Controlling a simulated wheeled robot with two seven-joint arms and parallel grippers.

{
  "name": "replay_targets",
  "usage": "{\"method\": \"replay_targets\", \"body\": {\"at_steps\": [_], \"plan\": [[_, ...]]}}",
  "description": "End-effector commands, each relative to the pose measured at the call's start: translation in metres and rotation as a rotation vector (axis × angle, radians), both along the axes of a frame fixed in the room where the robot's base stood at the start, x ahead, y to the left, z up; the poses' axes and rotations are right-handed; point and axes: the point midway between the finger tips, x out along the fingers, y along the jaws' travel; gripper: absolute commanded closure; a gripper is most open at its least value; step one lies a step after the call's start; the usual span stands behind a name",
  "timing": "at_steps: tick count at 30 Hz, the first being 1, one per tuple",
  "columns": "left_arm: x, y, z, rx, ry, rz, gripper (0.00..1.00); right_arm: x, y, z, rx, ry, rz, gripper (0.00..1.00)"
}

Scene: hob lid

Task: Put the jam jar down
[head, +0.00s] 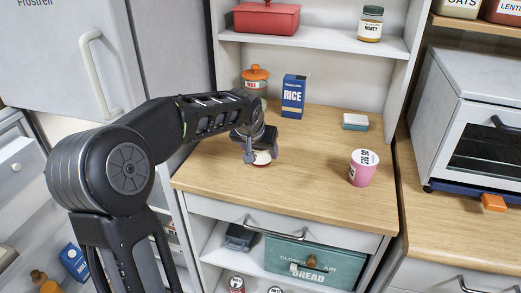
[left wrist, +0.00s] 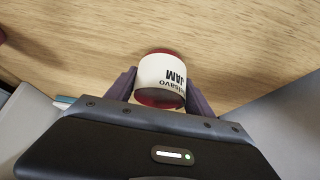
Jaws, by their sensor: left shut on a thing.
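The jam jar (left wrist: 163,78) is a small jar with a white label reading JAM and dark red showing at both ends. In the left wrist view it sits between the two fingers of my left gripper (left wrist: 160,88), which is shut on it. In the head view the left gripper (head: 262,154) is over the left part of the wooden counter (head: 310,180), and the jar (head: 262,158) shows partly below the fingers. I cannot tell whether the jar touches the counter. My right gripper is not in view.
A blue rice box (head: 293,97) and an orange-lidded jar (head: 255,78) stand at the counter's back left. A pink cup (head: 363,168) stands at the right, a small teal-and-white block (head: 355,121) behind it. The counter's middle is clear. A toaster oven (head: 480,120) is farther right.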

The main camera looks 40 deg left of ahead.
Motion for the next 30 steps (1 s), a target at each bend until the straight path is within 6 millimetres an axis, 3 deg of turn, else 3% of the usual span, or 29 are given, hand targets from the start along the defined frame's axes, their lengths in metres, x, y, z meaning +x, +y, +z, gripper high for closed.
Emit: {"method": "replay_targets", "body": {"at_steps": [2, 3, 10, 22, 30], "plan": [[0.001, 0.0, -0.002, 0.001, -0.003, 0.0, 0.99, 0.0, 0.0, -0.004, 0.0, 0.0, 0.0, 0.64], [0.0, 0.0, -0.002, 0.0, 0.0, 0.0, 0.36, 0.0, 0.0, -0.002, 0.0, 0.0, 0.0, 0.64], [0.0, 0.0, -0.002, 0.0, 0.0, 0.0, 0.18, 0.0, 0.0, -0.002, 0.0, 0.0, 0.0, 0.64], [-0.002, 0.0, 0.004, 0.001, -0.001, 0.001, 0.17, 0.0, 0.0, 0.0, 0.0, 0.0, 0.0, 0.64], [-0.023, -0.008, 0.041, 0.002, -0.004, 0.001, 0.17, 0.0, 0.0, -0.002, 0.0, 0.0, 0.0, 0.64]]}}
